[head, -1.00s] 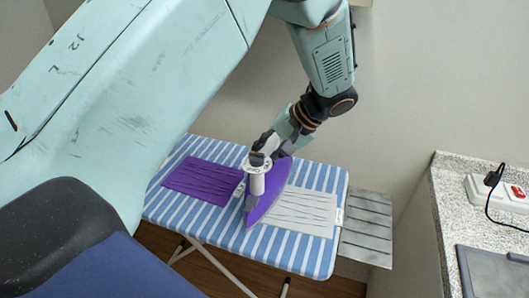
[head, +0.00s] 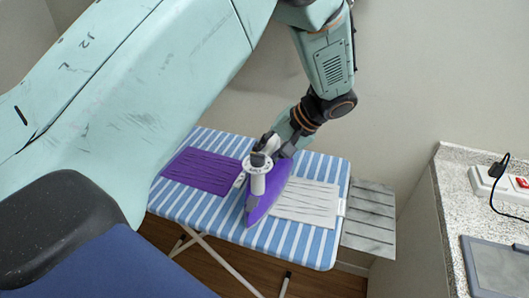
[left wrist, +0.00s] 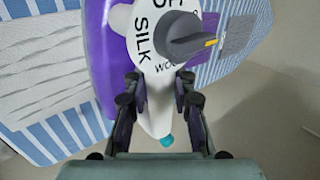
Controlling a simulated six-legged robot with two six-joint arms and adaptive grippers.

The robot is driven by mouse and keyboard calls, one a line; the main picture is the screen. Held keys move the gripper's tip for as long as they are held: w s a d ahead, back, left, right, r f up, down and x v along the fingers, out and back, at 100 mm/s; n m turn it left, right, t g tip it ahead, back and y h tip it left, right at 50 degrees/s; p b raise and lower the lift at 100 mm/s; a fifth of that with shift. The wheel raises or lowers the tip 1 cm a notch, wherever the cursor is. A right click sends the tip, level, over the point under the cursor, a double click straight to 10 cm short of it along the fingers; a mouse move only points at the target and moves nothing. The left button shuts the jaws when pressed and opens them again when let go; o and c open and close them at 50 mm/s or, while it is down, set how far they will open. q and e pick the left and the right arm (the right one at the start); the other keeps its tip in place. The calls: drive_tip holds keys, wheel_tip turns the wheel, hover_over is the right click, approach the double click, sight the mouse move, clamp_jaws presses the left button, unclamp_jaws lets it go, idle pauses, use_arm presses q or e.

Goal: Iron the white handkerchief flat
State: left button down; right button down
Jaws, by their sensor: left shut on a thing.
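The white handkerchief (head: 308,204) lies on the right part of the striped ironing board (head: 310,250), with dark wrinkle lines across it. A purple iron (head: 262,203) with a white handle and dial stands on the board at the handkerchief's left edge. My left gripper (head: 279,146) is shut on the iron's handle from behind. In the left wrist view, its fingers (left wrist: 155,108) sit on both sides of the white handle, below the dial (left wrist: 180,37). The handkerchief (left wrist: 40,50) also shows there, left of the iron. My right gripper is not in view.
A wrinkled purple cloth (head: 203,170) lies on the board left of the iron. A speckled counter (head: 445,185) with a power strip (head: 500,187) stands further right.

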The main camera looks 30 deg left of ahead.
use_arm(q)
drive_tip(key=shift+w+r, duration=0.1)
drive_tip(key=shift+w, duration=0.05)
drive_tip(key=shift+a+f, duration=0.1)
drive_tip(key=shift+f, duration=0.3)
drive_tip(key=shift+f+b, duration=0.15)
drive_tip(key=shift+b, duration=0.15)
idle(0.3)
drive_tip(key=shift+w+d+p, duration=0.15)
drive_tip(key=shift+d+p, duration=0.2)
drive_tip(key=shift+d, duration=1.05)
drive_tip(key=shift+w+d, duration=0.15)
drive_tip(key=shift+d, duration=0.35)
